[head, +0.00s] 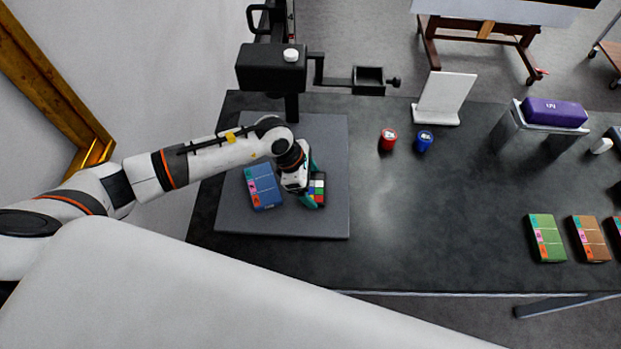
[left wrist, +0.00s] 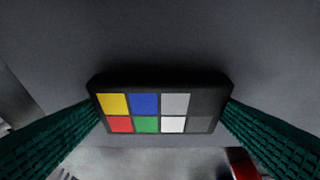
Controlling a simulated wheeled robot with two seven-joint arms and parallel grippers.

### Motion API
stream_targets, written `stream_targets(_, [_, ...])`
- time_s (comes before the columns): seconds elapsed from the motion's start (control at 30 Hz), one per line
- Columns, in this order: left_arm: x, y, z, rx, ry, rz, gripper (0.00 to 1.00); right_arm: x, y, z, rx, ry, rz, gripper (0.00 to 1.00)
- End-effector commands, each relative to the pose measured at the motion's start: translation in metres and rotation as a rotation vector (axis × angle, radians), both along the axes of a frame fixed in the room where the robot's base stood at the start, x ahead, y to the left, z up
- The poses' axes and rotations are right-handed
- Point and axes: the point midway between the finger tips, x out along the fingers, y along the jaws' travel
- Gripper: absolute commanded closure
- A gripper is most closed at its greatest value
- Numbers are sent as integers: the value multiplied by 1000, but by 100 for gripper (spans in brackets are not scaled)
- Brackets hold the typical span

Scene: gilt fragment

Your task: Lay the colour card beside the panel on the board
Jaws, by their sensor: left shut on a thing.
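The colour card (head: 319,187), a small dark block with coloured and grey squares, is over the grey board (head: 235,222) in the head view, just right of the blue panel (head: 263,186). My left gripper (head: 311,187) is shut on the card, its teal fingers at the card's two ends. The left wrist view shows the card (left wrist: 160,110) level between the fingers. I cannot tell whether its underside touches the board. The blue panel lies flat on the board, with a gap to the card. My right gripper is not in view.
A red jar (head: 388,138) and a blue jar (head: 424,140) stand right of the board, near a white upright plate (head: 444,98). A black camera stand (head: 272,68) rises behind the board. Green (head: 547,238) and brown (head: 590,238) panels lie far right. The table's middle is clear.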

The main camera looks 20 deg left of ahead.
Motion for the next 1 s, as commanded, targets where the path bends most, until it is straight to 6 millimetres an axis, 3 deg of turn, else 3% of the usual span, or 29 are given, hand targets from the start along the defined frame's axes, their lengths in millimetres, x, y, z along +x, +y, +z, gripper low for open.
stream_targets(0.23, [0, 0, -4, -1, 0, 0, 42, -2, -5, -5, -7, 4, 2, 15])
stream_targets(0.27, [0, 0, -2, -1, 0, 0, 10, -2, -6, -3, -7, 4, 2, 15])
stream_targets(0.33, [0, 0, -2, -1, 0, 0, 0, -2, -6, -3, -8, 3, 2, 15])
stream_targets(0.77, [0, 1, 2, -1, -1, 0, 0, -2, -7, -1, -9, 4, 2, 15])
stream_targets(1.0, [-3, 18, 37, 1, -7, 1, 0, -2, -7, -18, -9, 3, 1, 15])
